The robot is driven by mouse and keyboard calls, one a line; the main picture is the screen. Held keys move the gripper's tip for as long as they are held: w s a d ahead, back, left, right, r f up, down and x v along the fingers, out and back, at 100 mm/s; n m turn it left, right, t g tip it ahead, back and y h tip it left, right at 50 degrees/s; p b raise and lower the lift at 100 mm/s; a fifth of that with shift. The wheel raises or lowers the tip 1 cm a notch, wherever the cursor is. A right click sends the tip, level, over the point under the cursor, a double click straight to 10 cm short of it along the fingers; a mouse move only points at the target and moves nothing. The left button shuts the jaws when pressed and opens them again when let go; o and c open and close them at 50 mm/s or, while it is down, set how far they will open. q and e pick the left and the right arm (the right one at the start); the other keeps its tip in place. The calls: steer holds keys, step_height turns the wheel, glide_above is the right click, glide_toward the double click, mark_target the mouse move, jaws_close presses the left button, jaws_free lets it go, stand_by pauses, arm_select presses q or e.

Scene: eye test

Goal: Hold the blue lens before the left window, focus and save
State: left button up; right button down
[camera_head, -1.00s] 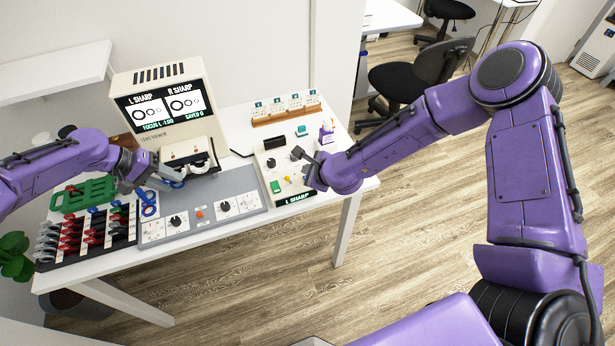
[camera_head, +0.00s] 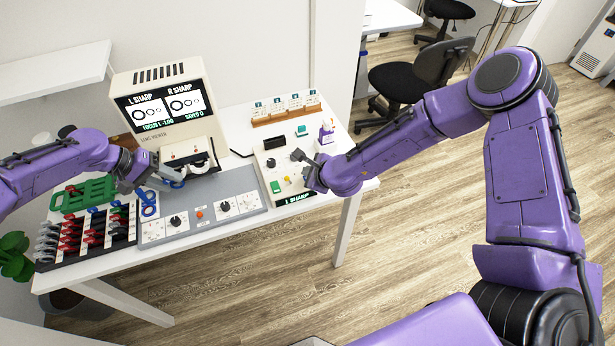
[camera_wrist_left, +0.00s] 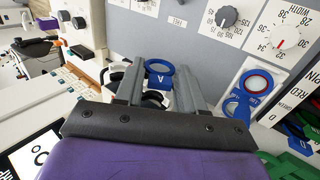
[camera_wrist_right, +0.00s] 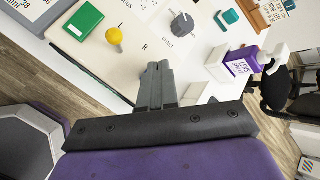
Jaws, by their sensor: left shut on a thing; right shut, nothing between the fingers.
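My left gripper (camera_head: 166,179) is shut on the blue lens (camera_wrist_left: 160,72), whose ring and tab stand between the fingertips in the left wrist view. The lens is close to the viewer's front windows (camera_head: 186,166), at the left one; exact alignment is hard to tell. The viewer screen (camera_head: 167,106) reads "L SHARP", "R SHARP", "FOCUS L -1.00" and "SAVED 0". My right gripper (camera_wrist_right: 155,72) is shut and empty above the control box (camera_head: 268,160). A dark knob (camera_wrist_right: 182,24), a yellow-topped lever (camera_wrist_right: 114,36) and a green button (camera_wrist_right: 83,21) lie beyond its fingertips.
A black lens rack (camera_head: 88,235) with red, blue and dark lenses stands at the table's left front. A green frame (camera_head: 83,194) lies behind it. A grey dial panel (camera_head: 203,213) fills the front middle.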

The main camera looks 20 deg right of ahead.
steer(key=shift+f, duration=0.4)
stand_by(0.7)
steer(key=shift+r, duration=0.85)
steer(key=shift+r, duration=0.1)
steer(key=shift+r, duration=2.4)
arm_select(q)
steer(key=shift+s, duration=0.1)
arm_select(e)
steer(key=v, duration=1.2)
